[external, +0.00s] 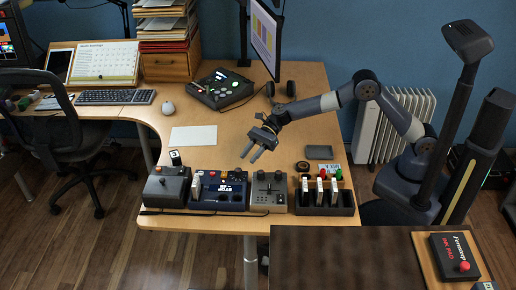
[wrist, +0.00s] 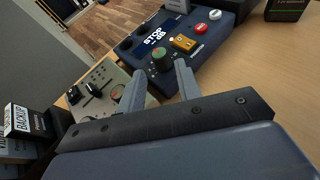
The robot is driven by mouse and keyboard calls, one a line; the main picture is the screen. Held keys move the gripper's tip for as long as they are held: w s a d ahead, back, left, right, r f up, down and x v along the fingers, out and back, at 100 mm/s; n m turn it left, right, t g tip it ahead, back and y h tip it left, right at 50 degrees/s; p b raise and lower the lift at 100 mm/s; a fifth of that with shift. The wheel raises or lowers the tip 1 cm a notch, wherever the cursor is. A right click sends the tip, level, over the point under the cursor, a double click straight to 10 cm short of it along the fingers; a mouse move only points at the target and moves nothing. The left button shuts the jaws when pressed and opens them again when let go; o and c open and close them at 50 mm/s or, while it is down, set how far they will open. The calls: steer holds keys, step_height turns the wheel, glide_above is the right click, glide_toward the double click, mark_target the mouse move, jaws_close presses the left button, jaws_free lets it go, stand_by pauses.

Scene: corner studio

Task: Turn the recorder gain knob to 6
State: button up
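The recorder appears to be the dark blue unit (external: 209,197) at the table's front edge, between two grey units; it also shows in the wrist view (wrist: 197,52). Its lit screen (wrist: 152,38) shows "STOP" and a second line that seems to read "05". A dark round knob (wrist: 162,61) with a coloured ring at its base stands below the screen, probably the gain knob; its setting is too small to read. My gripper (external: 251,155) is open and empty, above and behind the units. In the wrist view its fingertips (wrist: 159,81) are apart, with the knob seen between and beyond them.
A grey unit with knobs (external: 268,195) adjoins the recorder on the right, then a dark rack (external: 325,210) with several upright cards. A grey joystick box (external: 167,190) is on the left. Behind are a white sheet (external: 194,136) and a dark control panel (external: 218,90). The tabletop between is mostly clear.

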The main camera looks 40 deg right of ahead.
mark_target(239, 170)
steer(key=v, duration=0.3)
steer(key=shift+o, duration=0.5)
steer(key=shift+o, duration=0.6)
steer(key=shift+w+f, duration=0.1)
steer(key=shift+w, duration=0.05)
steer(key=shift+o, duration=0.4)
steer(key=w+f+g+b, duration=0.1)
steer(key=w+a+f+n+g+y+b, duration=0.1)
steer(key=shift+w+a+g, duration=0.15)
steer(key=shift+w+g, duration=0.2)
steer(key=shift+g, duration=0.05)
steer(key=w+f+n+g, duration=0.1)
steer(key=d+f+n+g+y+b, duration=0.1)
steer(key=g, duration=0.1)
steer(key=shift+w+d, duration=0.1)
steer(key=shift+w, duration=0.3)
steer(key=shift+w+d+f+n+g+b, duration=0.1)
steer(key=shift+d+f+n+g+b, duration=0.1)
steer(key=shift+d+n+g+b, duration=0.35)
steer(key=shift+g, duration=0.25)
steer(key=x, duration=1.1)
steer(key=shift+c, duration=0.5)
